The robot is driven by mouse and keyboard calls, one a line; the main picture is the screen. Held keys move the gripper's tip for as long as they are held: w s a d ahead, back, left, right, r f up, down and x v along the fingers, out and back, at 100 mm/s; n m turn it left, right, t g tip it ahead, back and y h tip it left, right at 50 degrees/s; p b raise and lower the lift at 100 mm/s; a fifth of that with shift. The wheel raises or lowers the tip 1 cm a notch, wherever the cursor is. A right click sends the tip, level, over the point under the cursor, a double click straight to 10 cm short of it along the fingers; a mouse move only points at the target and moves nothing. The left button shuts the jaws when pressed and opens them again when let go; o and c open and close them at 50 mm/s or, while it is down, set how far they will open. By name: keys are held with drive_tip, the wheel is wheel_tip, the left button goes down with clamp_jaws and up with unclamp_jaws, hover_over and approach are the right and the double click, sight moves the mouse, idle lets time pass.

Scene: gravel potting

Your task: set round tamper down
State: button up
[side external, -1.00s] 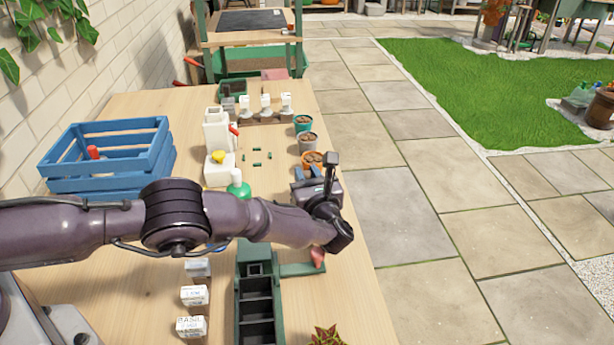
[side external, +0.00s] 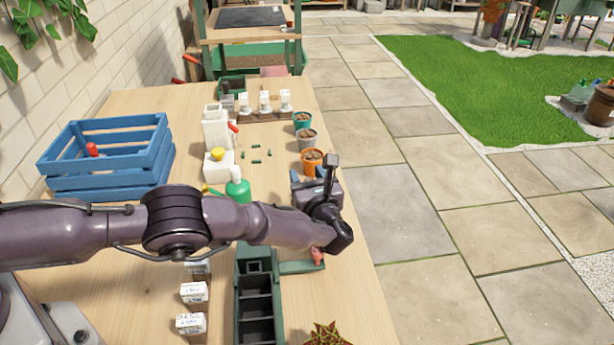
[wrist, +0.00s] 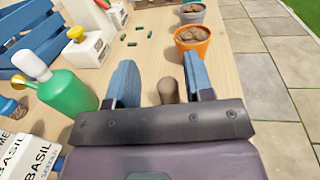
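In the wrist view a brown, rounded wooden end (wrist: 168,91), which looks like the round tamper's handle, stands between my two blue fingers. My gripper (wrist: 161,82) is open around it. A gap shows on each side of the handle, wider on the left. The tamper's lower part is hidden behind the gripper body, so I cannot tell what it rests on. In the side view my gripper (side external: 303,184) is low over the right edge of the wooden table, just nearer than the orange pot (side external: 312,161). The tamper cannot be made out there.
A green spray bottle (wrist: 67,92) and white seed boxes (side external: 192,292) are left of my gripper. The grey pot (side external: 307,137) and teal pot (side external: 303,120) stand beyond the orange one. A dark green divided tray (side external: 257,305) lies nearer. The blue crate (side external: 107,155) is far left.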

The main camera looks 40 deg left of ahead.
drive_tip(key=shift+s+a+f, duration=0.1)
drive_tip(key=shift+a+f, duration=0.1)
drive_tip(key=shift+f, duration=0.05)
drive_tip(key=shift+r, duration=0.2)
drive_tip(key=s+d, duration=0.1)
drive_tip(key=s+d+r, duration=0.1)
drive_tip(key=d, duration=0.1)
drive_tip(key=s+d, duration=0.1)
drive_tip(key=shift+d+r, duration=0.2)
drive_tip(key=shift+d, duration=0.05)
wheel_tip(320, 180, up, 7)
drive_tip(key=shift+f, duration=0.15)
drive_tip(key=shift+w+a, duration=0.1)
drive_tip(key=s+a+r+n+g+h, duration=0.6)
drive_tip(key=s+a+r+n+g, duration=0.4)
drive_tip(key=a+r+n, duration=0.4)
drive_tip(key=s+r+n+t+h, duration=0.2)
drive_tip(key=s+r+n+h, duration=0.1)
drive_tip(key=s, duration=0.9)
drive_tip(key=s+r+n+t+h, duration=0.3)
drive_tip(key=s+n, duration=0.5)
drive_tip(key=s, duration=0.5)
drive_tip(key=r+h, duration=0.1)
drive_tip(key=h, duration=0.1)
drive_tip(key=shift+d+r+h, duration=0.15)
drive_tip(key=shift+d+h, duration=0.05)
drive_tip(key=shift+h, duration=0.1)
